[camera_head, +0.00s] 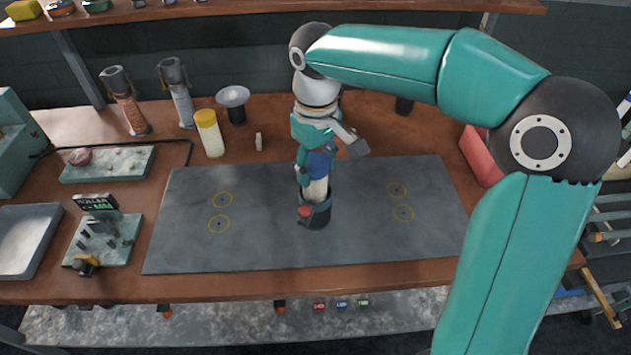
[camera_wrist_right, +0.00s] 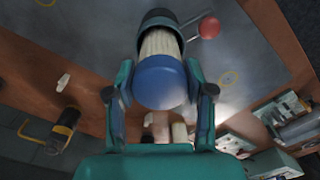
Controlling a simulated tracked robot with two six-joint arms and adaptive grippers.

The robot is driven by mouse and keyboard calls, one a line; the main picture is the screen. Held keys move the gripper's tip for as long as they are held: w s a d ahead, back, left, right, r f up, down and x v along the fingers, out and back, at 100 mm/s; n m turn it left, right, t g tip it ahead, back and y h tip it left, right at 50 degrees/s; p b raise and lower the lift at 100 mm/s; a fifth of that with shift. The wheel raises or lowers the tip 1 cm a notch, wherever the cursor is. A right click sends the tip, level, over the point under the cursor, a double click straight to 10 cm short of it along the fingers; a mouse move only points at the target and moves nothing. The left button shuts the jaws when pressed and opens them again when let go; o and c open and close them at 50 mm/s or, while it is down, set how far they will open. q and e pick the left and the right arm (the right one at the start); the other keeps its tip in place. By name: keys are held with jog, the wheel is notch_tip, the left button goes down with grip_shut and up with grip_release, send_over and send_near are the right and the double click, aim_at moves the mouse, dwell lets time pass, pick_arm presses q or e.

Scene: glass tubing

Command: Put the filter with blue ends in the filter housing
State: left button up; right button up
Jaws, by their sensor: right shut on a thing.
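The filter has a blue end cap (camera_wrist_right: 160,82) and a pale ribbed body (camera_wrist_right: 161,44). In the head view the filter (camera_head: 318,165) stands upright at the middle of the grey mat, partly covered by my gripper. My right gripper (camera_head: 318,155) is shut on the filter near its blue upper end. It also shows in the wrist view (camera_wrist_right: 160,95), with one finger on each side of the cap. The filter's lower end is inside the dark cylindrical housing (camera_head: 319,215), which has a red knob (camera_head: 305,211) on its side. The lower blue end is hidden. My left gripper is out of view.
The grey mat (camera_head: 260,240) has yellow circle marks and free room on both sides. A yellow-capped bottle (camera_head: 208,134), a white dish on a dark stand (camera_head: 234,102) and two grey-topped tubes (camera_head: 178,94) stand behind. A small device labelled ROLLER (camera_head: 103,235) is at left.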

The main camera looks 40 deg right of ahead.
jog(key=shift+f, duration=2.2)
jog(key=o, duration=1.4)
jog(key=shift+f, duration=0.1)
jog(key=shift+c, duration=0.2)
notch_tip(320, 180, up, 12)
jog(key=shift+r+p, duration=0.15)
jog(key=shift+p, duration=0.25)
